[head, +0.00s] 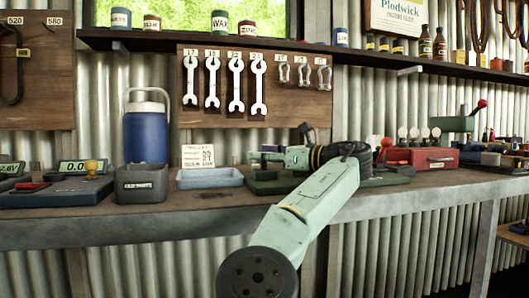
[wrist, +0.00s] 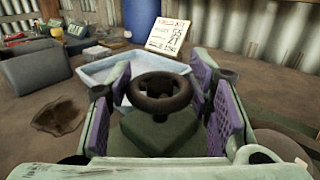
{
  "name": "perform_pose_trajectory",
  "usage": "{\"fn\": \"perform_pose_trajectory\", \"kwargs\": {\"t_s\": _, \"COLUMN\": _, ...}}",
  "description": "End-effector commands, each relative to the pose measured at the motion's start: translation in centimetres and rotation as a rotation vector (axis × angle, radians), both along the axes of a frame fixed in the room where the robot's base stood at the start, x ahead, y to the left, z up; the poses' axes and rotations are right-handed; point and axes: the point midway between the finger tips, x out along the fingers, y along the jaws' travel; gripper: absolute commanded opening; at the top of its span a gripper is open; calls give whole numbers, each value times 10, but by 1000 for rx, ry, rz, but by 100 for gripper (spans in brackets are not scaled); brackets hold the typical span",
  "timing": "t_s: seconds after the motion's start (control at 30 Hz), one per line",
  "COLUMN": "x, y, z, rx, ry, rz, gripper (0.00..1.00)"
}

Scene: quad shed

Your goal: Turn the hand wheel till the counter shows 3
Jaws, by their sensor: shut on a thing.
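The dark hand wheel (wrist: 160,105) is in the middle of the wrist view, above a green body (wrist: 158,132). My gripper (wrist: 157,95) has its two purple-padded fingers on either side of the wheel and is shut on it. The gripper shows in the head view (head: 268,157), low over the bench at the end of my arm, pointing left. A green base (head: 266,186) shows beneath it. The wheel is hidden there by the gripper. I cannot see a counter face or its number in either view.
A pale blue tray (head: 210,179) and a printed card (head: 198,156) stand just left of the gripper. Further left are a grey bin (head: 140,184) and a blue jug (head: 146,135). A red box (head: 424,158) is to the right. Spanners (head: 236,85) hang above.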

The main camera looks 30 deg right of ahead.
Motion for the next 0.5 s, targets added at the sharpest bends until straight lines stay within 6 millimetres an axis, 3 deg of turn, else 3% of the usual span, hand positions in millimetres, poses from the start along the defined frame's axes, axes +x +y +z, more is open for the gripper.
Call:
{"fn": "perform_pose_trajectory", "kwargs": {"t_s": 0.23, "x": 1, "y": 1, "z": 0, "rx": 0, "ry": -1, "rz": 1, "gripper": 19}}
{"fn": "perform_pose_trajectory", "kwargs": {"t_s": 0.27, "x": 1, "y": 1, "z": 0, "rx": 0, "ry": -1, "rz": 1, "gripper": 48}}
{"fn": "perform_pose_trajectory", "kwargs": {"t_s": 0.5, "x": 1, "y": 1, "z": 0, "rx": 0, "ry": 0, "rz": 0, "gripper": 64}}
